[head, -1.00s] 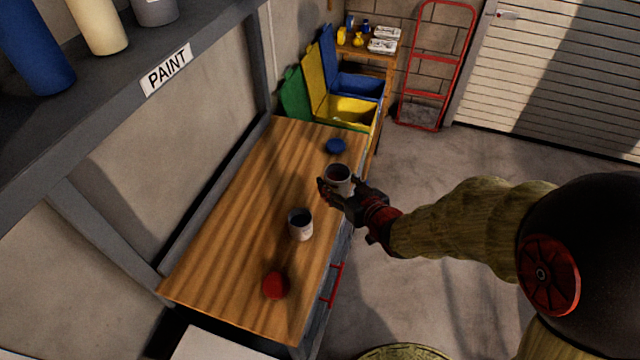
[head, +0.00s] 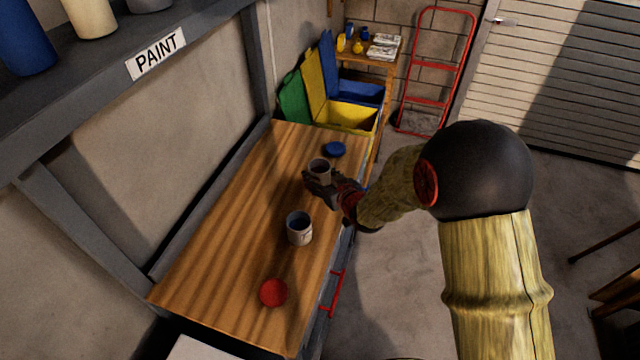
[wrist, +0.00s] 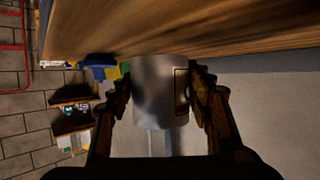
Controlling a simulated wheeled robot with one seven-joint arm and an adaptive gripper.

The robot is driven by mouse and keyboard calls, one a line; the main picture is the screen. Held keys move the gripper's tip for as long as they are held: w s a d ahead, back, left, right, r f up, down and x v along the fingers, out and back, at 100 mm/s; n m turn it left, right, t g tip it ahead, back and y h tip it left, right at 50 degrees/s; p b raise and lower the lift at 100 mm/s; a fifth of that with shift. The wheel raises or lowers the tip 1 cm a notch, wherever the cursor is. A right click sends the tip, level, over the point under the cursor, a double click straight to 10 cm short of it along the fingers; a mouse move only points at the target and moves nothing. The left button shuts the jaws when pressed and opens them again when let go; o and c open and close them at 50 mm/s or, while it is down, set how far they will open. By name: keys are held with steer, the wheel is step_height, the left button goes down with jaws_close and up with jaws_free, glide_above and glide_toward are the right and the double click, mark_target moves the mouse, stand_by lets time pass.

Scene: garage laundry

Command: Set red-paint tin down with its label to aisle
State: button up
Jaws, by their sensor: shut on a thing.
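My gripper (head: 318,184) is shut on a small grey tin (head: 319,167) over the far half of the wooden bench, near its aisle edge. In the wrist view, the fingers of my gripper (wrist: 162,95) hold the metallic tin (wrist: 155,95) on both sides. A dark-outlined panel, perhaps the label, shows at its right side, partly behind a finger. The tin is close to the bench top; I cannot tell if it touches. The head view shows it open and roughly upright, dark inside; its paint colour is unclear. A second open tin (head: 299,232) stands nearer on the bench.
A red lid (head: 273,292) lies on the near part of the wooden bench (head: 215,270), and a blue lid (head: 334,149) lies beyond my gripper. A red handle (head: 332,294) sticks out at the aisle side. Yellow (head: 350,118) and other bins stand past the far end.

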steer(key=shift+f+b, duration=0.35)
steer(key=shift+f, duration=0.9)
steer(key=shift+f, duration=0.2)
steer(key=o, duration=1.3)
steer(key=shift+c, duration=0.2)
